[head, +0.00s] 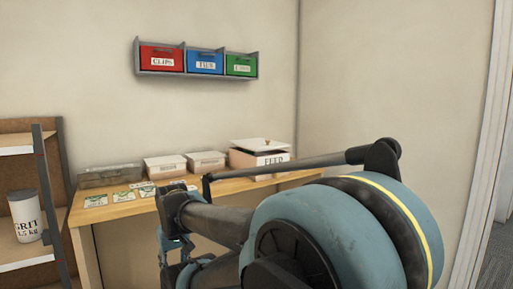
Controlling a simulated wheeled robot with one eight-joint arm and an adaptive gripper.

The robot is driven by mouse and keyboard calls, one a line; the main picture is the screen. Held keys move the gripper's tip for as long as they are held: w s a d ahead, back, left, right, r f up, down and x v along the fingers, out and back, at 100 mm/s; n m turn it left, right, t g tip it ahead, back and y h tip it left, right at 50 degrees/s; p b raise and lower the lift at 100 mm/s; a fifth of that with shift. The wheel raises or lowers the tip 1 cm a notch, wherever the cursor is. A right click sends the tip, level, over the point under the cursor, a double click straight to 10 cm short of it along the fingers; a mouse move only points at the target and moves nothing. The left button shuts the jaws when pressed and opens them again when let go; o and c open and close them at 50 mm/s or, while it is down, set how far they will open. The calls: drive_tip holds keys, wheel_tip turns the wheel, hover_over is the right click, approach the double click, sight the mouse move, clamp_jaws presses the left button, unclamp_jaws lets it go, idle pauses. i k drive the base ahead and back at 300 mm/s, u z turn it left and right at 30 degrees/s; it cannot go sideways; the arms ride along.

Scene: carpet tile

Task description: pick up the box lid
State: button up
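A pale box marked FEED (272,160) stands at the right end of the wooden table, against the wall. Whether the lid is fully seated I cannot tell. My arm crosses the lower right of the head view, in front of the table. My gripper (178,262) seems to hang low in front of the table, well apart from the lid. It is partly hidden by my arm, and its fingers are not clear.
Two smaller pale boxes (165,167) and a clear container (110,176) stand along the table's back. Several cards lie at the front of the table (112,212). A shelf with a GRIT can (27,217) is at left. Coloured bins (205,62) hang on the wall.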

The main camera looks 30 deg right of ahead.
sight(259, 144)
drive_tip(key=k, duration=0.5)
drive_tip(key=z, duration=2.3)
drive_tip(key=i, duration=1.15)
drive_tip(key=u, duration=1.8)
